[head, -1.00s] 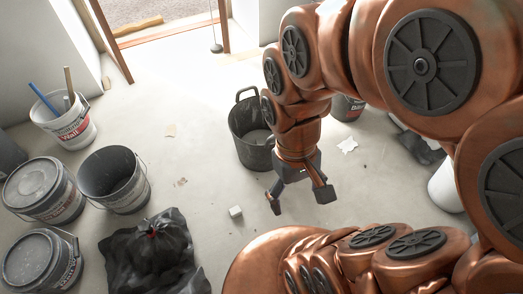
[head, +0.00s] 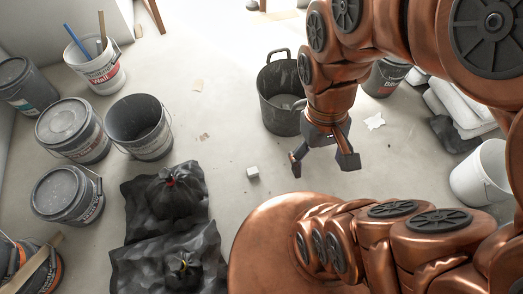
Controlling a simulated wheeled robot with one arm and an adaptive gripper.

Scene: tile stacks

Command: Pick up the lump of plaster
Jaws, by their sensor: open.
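A small pale grey-white block that looks like the lump of plaster (head: 253,173) lies on the concrete floor near the middle of the head view. My gripper (head: 324,166) hangs to the right of the lump, its two dark fingers spread and nothing between them. The gripper appears to be above the floor and apart from the lump. How high it is I cannot tell exactly.
A black tub (head: 279,112) stands just behind my gripper. Black bags (head: 150,205) lie left of the lump, with an open bucket (head: 140,130) and lidded buckets (head: 72,137) beyond. A white bucket (head: 480,172) stands at right. Floor around the lump is clear.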

